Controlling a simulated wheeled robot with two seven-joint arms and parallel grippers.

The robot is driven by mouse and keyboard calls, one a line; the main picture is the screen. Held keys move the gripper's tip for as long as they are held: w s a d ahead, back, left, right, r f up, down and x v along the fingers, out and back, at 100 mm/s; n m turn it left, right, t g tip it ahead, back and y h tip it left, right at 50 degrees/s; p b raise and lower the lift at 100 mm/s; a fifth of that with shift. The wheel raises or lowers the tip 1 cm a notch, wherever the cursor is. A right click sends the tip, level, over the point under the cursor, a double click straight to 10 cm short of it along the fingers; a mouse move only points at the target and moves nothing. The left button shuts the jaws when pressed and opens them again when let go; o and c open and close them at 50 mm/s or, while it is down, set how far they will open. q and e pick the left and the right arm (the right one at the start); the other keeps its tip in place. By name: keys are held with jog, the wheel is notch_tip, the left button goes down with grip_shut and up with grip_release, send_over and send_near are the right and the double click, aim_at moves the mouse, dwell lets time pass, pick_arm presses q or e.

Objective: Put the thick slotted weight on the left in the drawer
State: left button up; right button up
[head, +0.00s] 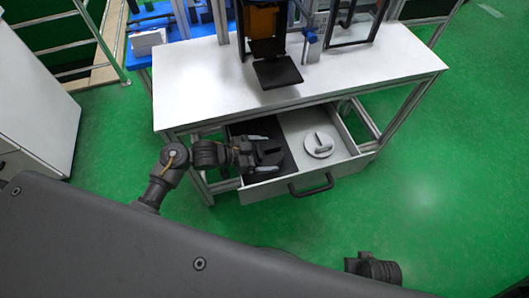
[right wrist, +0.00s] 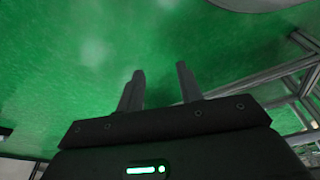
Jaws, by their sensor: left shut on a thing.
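The drawer (head: 345,172) under the white table is pulled open. Its left half has a dark floor and its right half a light one. A dark round slotted weight (head: 279,158) is at the left half, and my left gripper (head: 269,153) is shut on it from the left. The gripper covers part of the weight, and I cannot tell whether the weight touches the drawer floor. A silver slotted weight (head: 319,145) with a raised grip lies in the right half. My right gripper (right wrist: 160,88) is open and empty over the green floor.
The white table top (head: 200,85) overhangs the back of the drawer. A drop tower with a black plate (head: 277,72) stands on it. The drawer's front handle (head: 311,186) sticks out. A white cabinet (head: 35,110) stands at the left. The green floor at right is clear.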

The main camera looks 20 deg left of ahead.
jog(key=shift+r, duration=0.15)
pick_arm(q)
jog(key=shift+f, duration=0.15)
jog(key=o, duration=1.6)
jog(key=shift+s+f, duration=0.2)
jog(key=shift+f, duration=0.05)
jog(key=shift+o, duration=0.6)
jog(key=shift+s+f, duration=0.1)
pick_arm(e)
jog(key=shift+s+r, duration=0.15)
jog(key=shift+s, duration=0.15)
pick_arm(q)
jog(key=shift+s+a+r, duration=0.1)
jog(key=shift+a+r, duration=0.4)
jog(key=shift+r, duration=0.25)
jog(key=p+v, duration=0.2)
jog(key=v, duration=0.9)
jog(key=shift+r, duration=0.25)
pick_arm(e)
jog(key=f, duration=0.4)
jog(key=shift+s+f, duration=0.25)
jog(key=shift+s, duration=0.05)
pick_arm(q)
jog(key=shift+d+r, duration=0.1)
jog(key=shift+d, duration=0.05)
